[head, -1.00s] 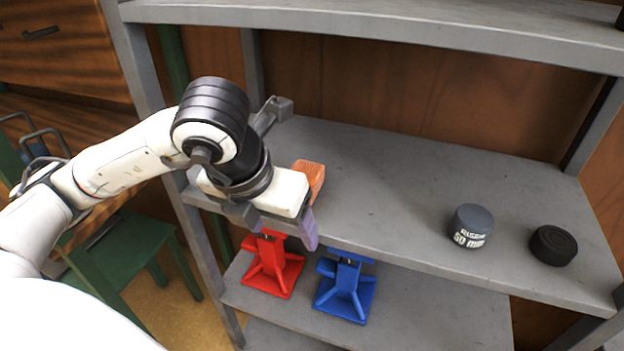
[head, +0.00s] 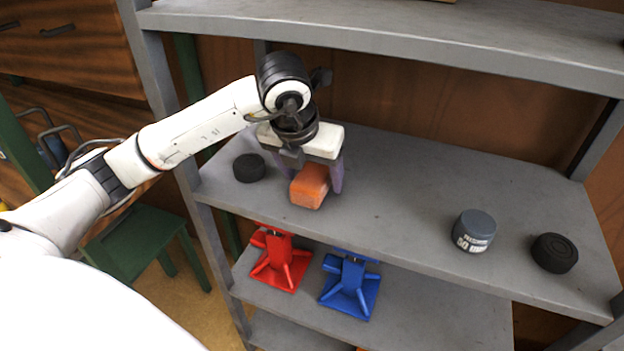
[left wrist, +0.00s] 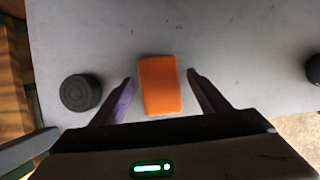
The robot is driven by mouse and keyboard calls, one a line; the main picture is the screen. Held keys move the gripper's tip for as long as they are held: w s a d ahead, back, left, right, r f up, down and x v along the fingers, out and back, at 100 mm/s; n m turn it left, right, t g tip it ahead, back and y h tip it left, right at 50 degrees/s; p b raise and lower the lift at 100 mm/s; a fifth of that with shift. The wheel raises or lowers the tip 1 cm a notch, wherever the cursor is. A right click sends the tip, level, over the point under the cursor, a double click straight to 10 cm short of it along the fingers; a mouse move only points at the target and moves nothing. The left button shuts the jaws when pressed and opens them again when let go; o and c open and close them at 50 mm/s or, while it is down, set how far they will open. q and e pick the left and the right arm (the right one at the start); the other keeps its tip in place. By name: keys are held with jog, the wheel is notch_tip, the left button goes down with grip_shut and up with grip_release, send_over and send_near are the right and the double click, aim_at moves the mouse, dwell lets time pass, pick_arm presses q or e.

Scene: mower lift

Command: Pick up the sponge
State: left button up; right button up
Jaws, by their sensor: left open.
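The orange sponge (head: 310,187) lies on the grey middle shelf, left of its centre. It also shows in the left wrist view (left wrist: 160,86), flat on the shelf between the finger lines. My left gripper (head: 317,185) is open, with its purple fingers pointing down on both sides of the sponge. In the left wrist view the left gripper's fingertips (left wrist: 160,78) stand apart from the sponge, with a gap on each side. The back part of the sponge is hidden by the gripper in the head view. My right gripper is not in view.
A black round puck (head: 249,168) sits left of the sponge. A grey jar (head: 473,231) and another black puck (head: 554,253) stand at the shelf's right. A red jack (head: 281,262) and a blue jack (head: 350,287) are on the shelf below. An upper shelf (head: 400,35) overhangs. The shelf's middle is clear.

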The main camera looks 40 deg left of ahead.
pick_arm(q)
jog(key=shift+f, duration=0.4)
jog(key=c, duration=1.1)
jog(key=shift+c, duration=0.2)
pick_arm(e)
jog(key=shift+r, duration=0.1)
pick_arm(q)
jog(key=shift+r, duration=0.1)
jog(key=shift+r+p, duration=0.4)
jog(key=shift+r, duration=0.2)
jog(key=shift+s+r, duration=0.1)
jog(key=shift+s, duration=0.1)
jog(key=s+d+b, duration=0.4)
jog(key=s+b, duration=1.1)
jog(key=s, duration=0.2)
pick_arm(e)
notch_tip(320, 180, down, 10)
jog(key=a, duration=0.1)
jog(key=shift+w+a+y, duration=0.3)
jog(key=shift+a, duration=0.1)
